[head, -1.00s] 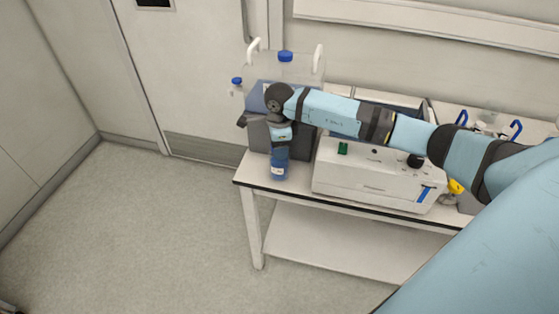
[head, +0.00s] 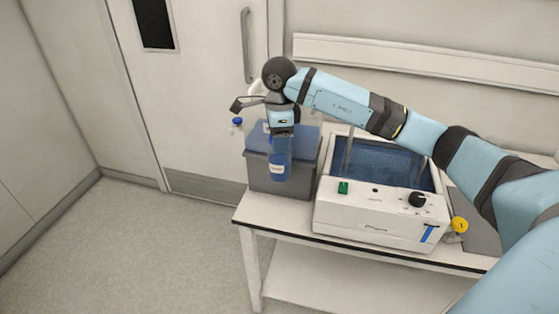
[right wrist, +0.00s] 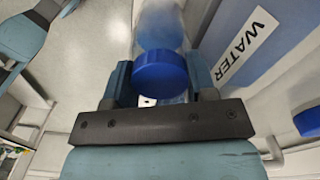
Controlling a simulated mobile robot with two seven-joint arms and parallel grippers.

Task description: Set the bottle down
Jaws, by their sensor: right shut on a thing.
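The bottle (head: 280,167) is clear with blue contents and a white label. It hangs upright below my right gripper (head: 281,141), in front of a grey container, with its base above the white bench top (head: 262,212). In the right wrist view, the bottle's blue cap (right wrist: 160,75) sits between the two fingers of my right gripper (right wrist: 160,88), which is shut on the bottle.
The grey container (head: 260,178) stands close behind the bottle. A surface labelled WATER (right wrist: 245,45) is beside it in the wrist view. A white water bath (head: 375,228) with a black knob stands to the right. The bench's front left strip is clear.

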